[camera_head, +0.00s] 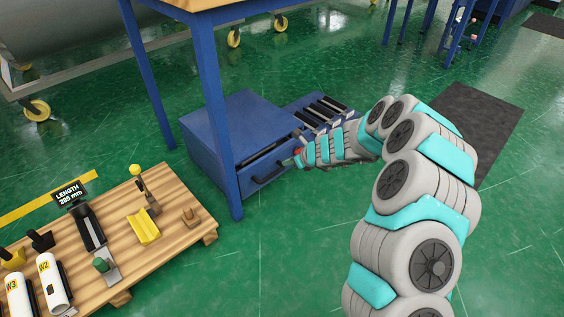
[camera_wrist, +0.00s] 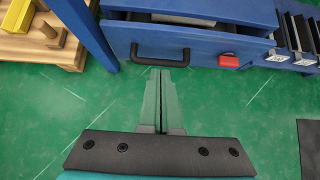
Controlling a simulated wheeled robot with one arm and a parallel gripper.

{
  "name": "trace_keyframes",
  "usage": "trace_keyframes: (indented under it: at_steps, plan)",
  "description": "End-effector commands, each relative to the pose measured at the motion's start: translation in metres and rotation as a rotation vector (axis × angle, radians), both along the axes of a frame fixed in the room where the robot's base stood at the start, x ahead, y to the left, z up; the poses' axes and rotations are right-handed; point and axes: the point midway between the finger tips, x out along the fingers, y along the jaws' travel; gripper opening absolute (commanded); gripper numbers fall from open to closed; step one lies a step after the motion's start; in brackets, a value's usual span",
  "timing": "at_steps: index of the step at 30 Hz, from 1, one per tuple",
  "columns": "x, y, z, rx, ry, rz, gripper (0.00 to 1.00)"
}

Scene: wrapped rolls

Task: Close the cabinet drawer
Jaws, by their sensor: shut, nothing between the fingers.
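The blue cabinet (camera_head: 222,118) stands on the green floor under the workbench. Its drawer (camera_head: 262,180) is pulled partly out; a strip of the inside shows behind the drawer front (camera_wrist: 195,40) in the wrist view. The front carries a black handle (camera_wrist: 160,62) and a red block (camera_wrist: 229,61) to its right. My gripper (camera_head: 292,163) is in front of the drawer. In the wrist view its two long greenish fingers (camera_wrist: 160,73) lie together, empty, with the tips at the handle's lower edge. I cannot tell whether they touch it.
A blue bench leg (camera_head: 222,150) stands close to the left of the drawer. A wooden pallet (camera_head: 170,230) with tools and white rolls lies at the lower left. A rack with dark slots (camera_head: 318,108) adjoins the cabinet's right. Green floor is clear in front.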

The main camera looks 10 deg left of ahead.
Motion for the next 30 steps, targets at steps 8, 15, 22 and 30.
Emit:
trace_keyframes:
  at_steps: [8, 15, 22, 30]
  plan:
    - [0.017, 0.022, -0.030, -0.001, 0.002, 0.002, 0.00]
    - [0.032, 0.041, -0.054, -0.002, 0.002, 0.001, 0.00]
    - [0.048, 0.060, -0.066, -0.005, -0.001, 0.001, 0.00]
    - [0.063, 0.079, -0.066, -0.002, 0.001, 0.001, 0.00]
